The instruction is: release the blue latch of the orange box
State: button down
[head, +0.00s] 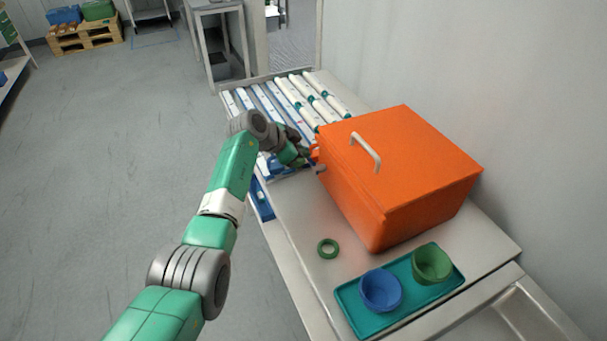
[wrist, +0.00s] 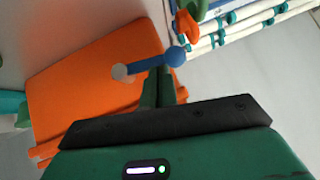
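The orange box (head: 390,175) stands on the bench, lid down, with a pale handle on top. Its blue latch (wrist: 150,65) shows in the wrist view as a short bar with a round blue knob and a pale grey pivot end by the orange face. My gripper (wrist: 158,74) has its two green fingers close together, with no object seen between them. Their tips are at the latch bar, near the knob; whether they touch it I cannot tell. In the head view my gripper (head: 312,155) is at the box's left side, and my wrist largely hides the latch.
A teal tray (head: 348,304) with a blue bowl (head: 380,290) and a green bowl (head: 432,263) lies in front of the box. White tubes (head: 290,95) fill the rack behind. A wall is close on the right.

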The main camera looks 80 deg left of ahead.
jog(key=shift+a+f+b, duration=0.25)
jog(key=shift+f+b, duration=0.05)
jog(key=shift+b, duration=0.3)
dwell(0.3)
jog(key=s+d+r+p, duration=0.1)
jog(key=s+r+p, duration=0.3)
jog(key=s+r, duration=0.3)
notch_tip(320, 180, up, 4)
jog(key=shift+d+r+p, duration=0.1)
jog(key=shift+d+p, duration=0.15)
jog(key=shift+p, duration=0.15)
